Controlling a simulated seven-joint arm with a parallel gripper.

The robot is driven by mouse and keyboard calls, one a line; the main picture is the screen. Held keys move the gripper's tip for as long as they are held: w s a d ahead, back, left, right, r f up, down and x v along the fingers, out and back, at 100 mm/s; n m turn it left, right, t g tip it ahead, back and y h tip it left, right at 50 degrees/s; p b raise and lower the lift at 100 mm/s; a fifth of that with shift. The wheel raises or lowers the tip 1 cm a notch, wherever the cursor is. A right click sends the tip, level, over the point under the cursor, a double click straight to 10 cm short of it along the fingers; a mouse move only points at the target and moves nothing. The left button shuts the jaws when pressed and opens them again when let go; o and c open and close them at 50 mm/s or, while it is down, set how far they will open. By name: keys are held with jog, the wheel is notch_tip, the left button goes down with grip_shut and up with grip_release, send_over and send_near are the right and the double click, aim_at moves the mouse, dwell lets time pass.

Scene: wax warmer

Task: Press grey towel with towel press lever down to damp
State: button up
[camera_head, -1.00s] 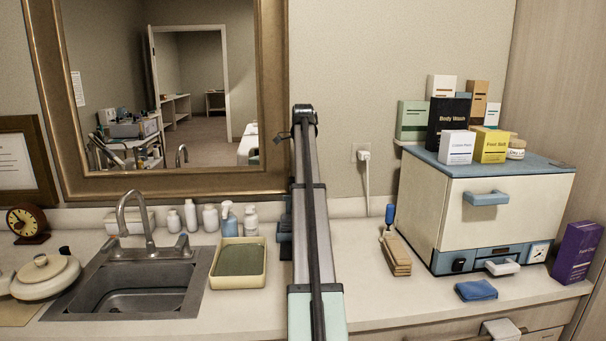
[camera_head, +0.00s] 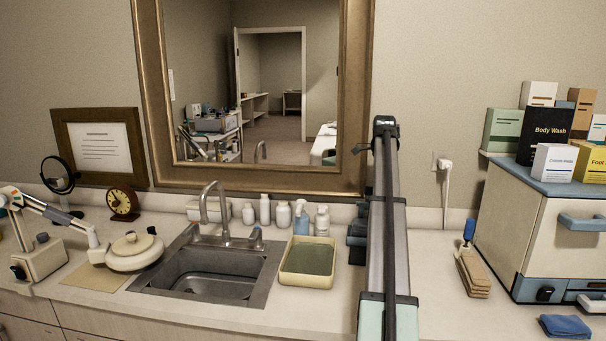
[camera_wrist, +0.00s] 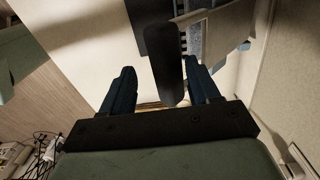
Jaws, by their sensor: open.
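A shallow cream tray (camera_head: 288,277) stands right of the sink with a flat grey-green pad (camera_head: 312,259) in it, which may be the grey towel. At the far left a cream device (camera_head: 38,260) has a jointed arm (camera_head: 50,214) sloping down to the right; I cannot tell if this is the towel press and lever. In the wrist view my gripper (camera_wrist: 160,72) is open, its two dark fingers apart. A dark long shape shows between and beyond them, and I see nothing clearly held. My gripper does not show in the head view.
A sink (camera_head: 208,284) with a tall faucet (camera_head: 222,212) sits in the counter. A lidded pot (camera_head: 133,257) stands left of it. A cream cabinet (camera_head: 535,230) with boxes on top, a brush (camera_head: 472,272) and a blue cloth (camera_head: 565,326) are at the right.

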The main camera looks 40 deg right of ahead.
jog(key=s+a+f, duration=0.3)
jog(key=f, duration=0.4)
jog(key=s+a+f, duration=0.2)
jog(key=a+f, duration=0.1)
jog(key=f, duration=0.3)
notch_tip(320, 180, up, 13)
jog(key=w+a+r+n+t+h, duration=0.1)
jog(key=w+a+n+t, duration=0.2)
jog(key=w, duration=1.1)
jog(key=w+a+r+n+t+h, duration=0.1)
jog(key=w+a+n+t, duration=0.3)
jog(key=w+a+n, duration=0.4)
jog(key=shift+w+a+r+n+h, duration=0.3)
jog(key=shift+w+a+h, duration=0.75)
jog(key=shift+w, duration=2.4)
jog(key=shift+a+y, duration=0.25)
jog(key=shift+c, duration=0.2)
